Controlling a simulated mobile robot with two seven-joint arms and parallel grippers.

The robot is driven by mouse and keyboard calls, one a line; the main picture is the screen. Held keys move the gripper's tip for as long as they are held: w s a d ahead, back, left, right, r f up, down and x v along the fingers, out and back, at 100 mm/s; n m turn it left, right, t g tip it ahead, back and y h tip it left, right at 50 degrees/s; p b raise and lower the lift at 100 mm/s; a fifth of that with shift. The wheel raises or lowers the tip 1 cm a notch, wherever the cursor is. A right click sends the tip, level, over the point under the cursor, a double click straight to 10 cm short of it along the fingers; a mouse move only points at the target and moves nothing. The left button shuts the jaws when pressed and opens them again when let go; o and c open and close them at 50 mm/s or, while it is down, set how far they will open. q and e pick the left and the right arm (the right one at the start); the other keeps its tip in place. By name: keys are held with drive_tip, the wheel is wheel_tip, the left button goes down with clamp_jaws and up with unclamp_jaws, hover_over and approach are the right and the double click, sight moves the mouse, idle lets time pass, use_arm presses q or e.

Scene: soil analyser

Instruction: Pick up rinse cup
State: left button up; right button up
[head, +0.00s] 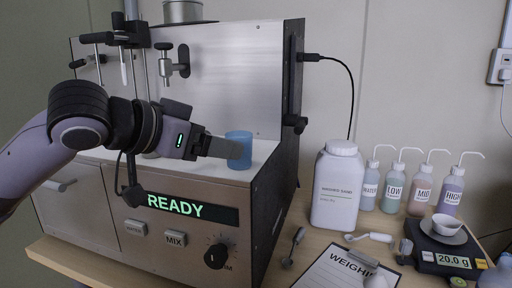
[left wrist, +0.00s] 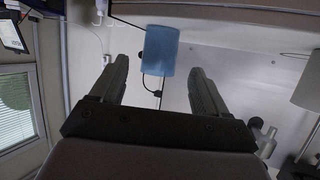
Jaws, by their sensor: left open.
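The rinse cup (head: 240,138), a translucent blue cup, stands upright on the white ledge of the analyser (head: 85,212). My left gripper (head: 233,149) reaches in from the left, its fingers level with the cup and partly covering it in the head view. In the left wrist view the cup (left wrist: 161,48) shows between the spread fingers of the open left gripper (left wrist: 158,68), near their tips, with space on both sides. Nothing is held. Whether a finger touches the cup cannot be told.
The analyser's front display (head: 180,208) reads READY, with buttons and a knob (head: 216,255) below. To the right stand a white jar (head: 337,188), several wash bottles (head: 391,186), a clipboard (head: 345,268) and a scale (head: 450,254) reading 20.0 g. The metal back panel rises behind the cup.

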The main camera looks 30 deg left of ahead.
use_arm(q)
drive_tip(key=shift+w+d+f, duration=0.15)
drive_tip(key=shift+w, duration=0.4)
drive_tip(key=shift+x, duration=2.95)
drive_tip(key=shift+s+f, duration=0.1)
drive_tip(key=c, duration=1.1)
